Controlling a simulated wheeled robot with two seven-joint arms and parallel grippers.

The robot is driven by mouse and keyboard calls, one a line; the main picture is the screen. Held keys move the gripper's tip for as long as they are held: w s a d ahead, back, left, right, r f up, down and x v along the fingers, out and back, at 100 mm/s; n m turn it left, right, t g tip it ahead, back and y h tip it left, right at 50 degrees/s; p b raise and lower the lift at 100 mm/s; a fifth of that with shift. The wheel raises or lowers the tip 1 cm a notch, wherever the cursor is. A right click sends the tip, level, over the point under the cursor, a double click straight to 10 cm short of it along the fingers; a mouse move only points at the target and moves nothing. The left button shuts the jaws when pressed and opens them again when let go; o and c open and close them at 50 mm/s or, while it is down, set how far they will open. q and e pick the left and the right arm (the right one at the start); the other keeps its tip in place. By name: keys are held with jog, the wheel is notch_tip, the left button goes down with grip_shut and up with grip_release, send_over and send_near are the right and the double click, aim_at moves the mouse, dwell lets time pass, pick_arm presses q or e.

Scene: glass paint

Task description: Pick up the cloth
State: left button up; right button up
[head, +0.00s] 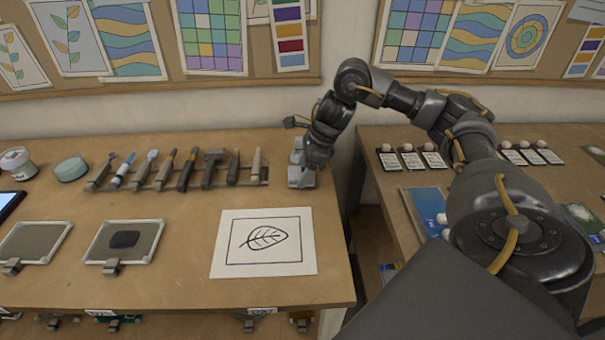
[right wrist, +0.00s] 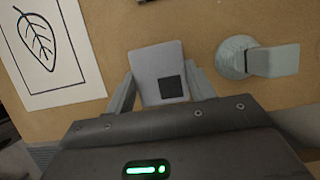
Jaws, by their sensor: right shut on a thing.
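A pale grey, flat cloth (right wrist: 160,62) with a small dark square lies between the fingers of my right gripper (right wrist: 163,84) in the right wrist view. The fingers touch its two sides, so the gripper is shut on it. In the head view my right gripper (head: 302,178) is low at the right end of the left table, beyond the leaf drawing. The cloth is mostly hidden there by the gripper. Whether it is clear of the tabletop I cannot tell. My left gripper is not in view.
A pale round-based holder (right wrist: 240,58) stands close by the cloth. A leaf drawing (head: 265,267) lies in front, and a row of tools on a rack (head: 262,183) is to the left. A gap separates this table from the right one (head: 385,190).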

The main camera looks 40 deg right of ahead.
notch_tip(320, 180, up, 3)
jog(key=shift+w+f, duration=0.1)
jog(key=s+r+p, duration=0.2)
jog(key=s+r, duration=0.7)
jog(key=s, duration=0.5)
jog(key=shift+a+r+p, duration=0.2)
jog(key=shift+r+p, duration=0.1)
jog(key=shift+p, duration=0.1)
